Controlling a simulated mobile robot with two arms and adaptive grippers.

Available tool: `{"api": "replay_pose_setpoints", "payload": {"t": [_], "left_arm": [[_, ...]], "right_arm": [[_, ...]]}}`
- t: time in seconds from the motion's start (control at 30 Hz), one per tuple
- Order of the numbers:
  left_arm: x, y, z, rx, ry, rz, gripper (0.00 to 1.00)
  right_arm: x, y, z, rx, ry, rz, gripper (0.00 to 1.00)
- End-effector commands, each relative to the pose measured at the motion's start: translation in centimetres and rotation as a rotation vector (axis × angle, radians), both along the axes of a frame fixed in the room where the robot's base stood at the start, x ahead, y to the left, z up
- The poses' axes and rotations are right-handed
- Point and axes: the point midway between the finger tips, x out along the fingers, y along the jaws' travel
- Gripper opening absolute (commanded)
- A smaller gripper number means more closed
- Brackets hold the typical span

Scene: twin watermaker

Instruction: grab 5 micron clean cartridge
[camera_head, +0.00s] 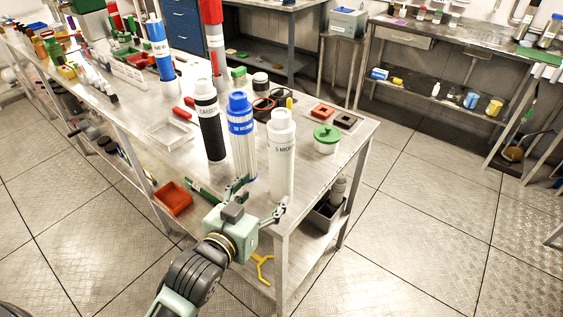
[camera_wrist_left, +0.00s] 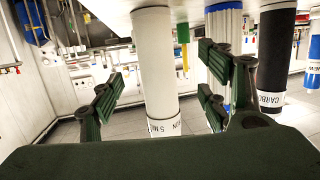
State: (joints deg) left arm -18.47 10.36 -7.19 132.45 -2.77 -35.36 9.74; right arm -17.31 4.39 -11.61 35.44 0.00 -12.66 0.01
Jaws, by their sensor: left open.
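The white 5 micron cartridge (camera_head: 281,160) stands upright near the table's front right corner, its label reading "5 MICRON". In the left wrist view, which looks upside down, it (camera_wrist_left: 157,65) appears between my fingers. My left gripper (camera_head: 262,195) is open and empty at the table's front edge, just in front of this cartridge; I cannot tell whether it touches. The gripper's fingers (camera_wrist_left: 160,95) also show spread in the left wrist view. A blue-capped 20 or 30 micron cartridge (camera_head: 242,140) and a black carbon cartridge (camera_head: 211,125) stand to its left. My right gripper is not in view.
A green-lidded jar (camera_head: 326,139) stands right of the cartridge. A white tray (camera_head: 170,135), a tall blue "NEW" cartridge (camera_head: 161,50) and a red one (camera_head: 214,35) are farther back. The table (camera_head: 310,182) has some bare room at its right corner.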

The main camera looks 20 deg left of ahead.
Motion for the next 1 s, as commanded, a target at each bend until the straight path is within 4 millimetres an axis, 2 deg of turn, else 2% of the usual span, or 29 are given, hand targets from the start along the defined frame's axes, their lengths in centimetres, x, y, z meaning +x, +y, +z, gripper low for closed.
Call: {"api": "replay_pose_setpoints", "payload": {"t": [0.1, 0.2, 0.3, 0.57, 0.8, 1.0], "left_arm": [[1.4, -0.3, 3.1, -0.020, -0.127, -0.017, 0.69], [2.0, -0.5, 4.6, -0.033, -0.191, -0.027, 0.69], [2.8, -0.7, 5.3, -0.038, -0.215, -0.031, 0.69], [5.5, -1.2, 5.3, -0.039, -0.214, -0.031, 0.69], [8.8, -1.7, 5.0, -0.039, -0.214, -0.030, 0.69], [9.7, -1.9, 4.9, -0.039, -0.213, -0.031, 0.69]], "right_arm": [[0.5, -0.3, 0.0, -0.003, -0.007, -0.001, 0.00], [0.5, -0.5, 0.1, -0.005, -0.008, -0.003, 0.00], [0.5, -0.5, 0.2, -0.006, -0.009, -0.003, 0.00], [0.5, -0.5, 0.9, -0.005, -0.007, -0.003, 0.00], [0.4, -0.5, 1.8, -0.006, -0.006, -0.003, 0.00], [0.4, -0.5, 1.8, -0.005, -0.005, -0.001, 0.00]]}}
